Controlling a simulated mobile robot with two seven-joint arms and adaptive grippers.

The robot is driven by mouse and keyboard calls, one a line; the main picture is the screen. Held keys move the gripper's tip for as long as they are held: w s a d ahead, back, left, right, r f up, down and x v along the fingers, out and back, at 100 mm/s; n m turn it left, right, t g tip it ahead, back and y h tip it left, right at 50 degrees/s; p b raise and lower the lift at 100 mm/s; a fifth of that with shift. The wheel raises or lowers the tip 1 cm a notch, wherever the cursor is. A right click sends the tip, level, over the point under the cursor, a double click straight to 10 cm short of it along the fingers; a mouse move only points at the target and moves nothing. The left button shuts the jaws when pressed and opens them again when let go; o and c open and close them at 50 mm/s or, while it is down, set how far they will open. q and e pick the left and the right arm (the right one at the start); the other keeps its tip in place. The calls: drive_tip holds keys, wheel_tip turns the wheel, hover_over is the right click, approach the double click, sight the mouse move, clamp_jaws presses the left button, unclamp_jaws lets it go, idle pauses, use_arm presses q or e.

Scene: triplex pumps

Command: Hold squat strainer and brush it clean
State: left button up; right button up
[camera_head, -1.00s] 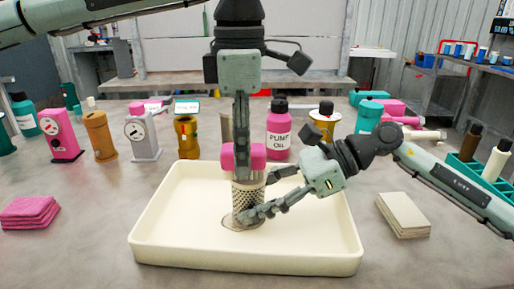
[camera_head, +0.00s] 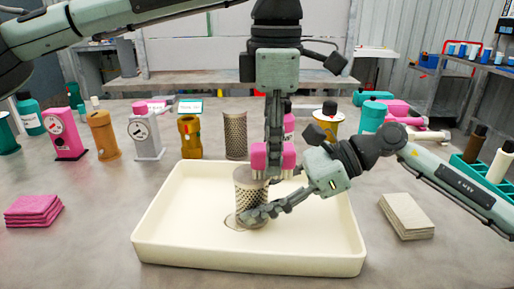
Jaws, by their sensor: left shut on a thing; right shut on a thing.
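The squat strainer (camera_head: 248,186), a grey perforated cylinder, stands upright in the cream tray (camera_head: 170,258). My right gripper (camera_head: 262,206) is shut on its lower part from the right, with a finger across its front. My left gripper (camera_head: 273,138) points straight down and is shut on the pink brush (camera_head: 260,157). The brush is at the strainer's upper right edge; whether they touch is unclear. The fingers hide much of the brush, and the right gripper hides the strainer's lower right side.
A taller perforated strainer (camera_head: 235,136) stands behind the tray. The pump oil bottle is mostly hidden behind my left gripper. Pink cloths (camera_head: 34,211) lie left and beige cloths (camera_head: 406,216) right. Bottles and pumps line the back. The tray's left half is clear.

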use_arm(q)
drive_tip(key=shift+a+r, duration=0.1)
drive_tip(key=shift+r, duration=3.95)
use_arm(e)
drive_tip(key=o, duration=0.9)
drive_tip(key=shift+d, duration=0.1)
